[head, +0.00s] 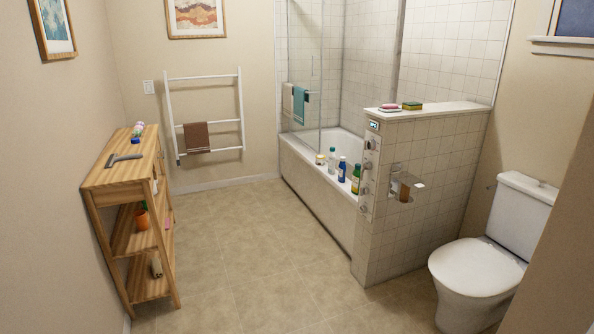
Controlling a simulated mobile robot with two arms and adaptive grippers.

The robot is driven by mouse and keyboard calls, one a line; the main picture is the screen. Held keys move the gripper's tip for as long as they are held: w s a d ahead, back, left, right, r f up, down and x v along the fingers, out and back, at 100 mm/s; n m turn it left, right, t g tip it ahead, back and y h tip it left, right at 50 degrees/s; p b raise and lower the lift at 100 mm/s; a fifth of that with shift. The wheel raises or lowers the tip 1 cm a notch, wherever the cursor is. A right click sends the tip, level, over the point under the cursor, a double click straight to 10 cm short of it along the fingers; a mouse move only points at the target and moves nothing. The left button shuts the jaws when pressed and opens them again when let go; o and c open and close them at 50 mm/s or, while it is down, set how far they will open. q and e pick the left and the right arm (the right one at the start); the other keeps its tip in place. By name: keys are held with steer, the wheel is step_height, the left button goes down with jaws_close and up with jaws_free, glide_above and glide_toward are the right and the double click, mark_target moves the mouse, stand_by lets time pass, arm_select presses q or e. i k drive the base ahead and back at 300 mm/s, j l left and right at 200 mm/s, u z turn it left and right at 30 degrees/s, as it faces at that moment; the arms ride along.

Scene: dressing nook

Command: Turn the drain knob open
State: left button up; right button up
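A narrow control panel (369,180) is set upright in the end of the tiled half wall beside the bathtub. It has a small lit display (374,125) at its top and several small round knobs below, one of them an upper knob (371,145). The knobs are too small for me to tell which is the drain knob or how it is turned. The white bathtub (300,147) is behind the panel, and its drain is hidden. Neither of my grippers is in view.
Several bottles (342,169) stand on the tub's near rim. A toilet (475,275) is at the right, near a wall paper holder (404,186). A wooden shelf (95,176) stands at the left. The tiled floor (245,240) between shelf and tub is clear.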

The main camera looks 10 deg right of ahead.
mark_target(363, 210)
steer(key=i+j+z, duration=0.35)
steer(key=i+z, duration=0.15)
steer(key=i+j+z, duration=0.45)
steer(key=i+j, duration=0.15)
steer(key=i, duration=0.1)
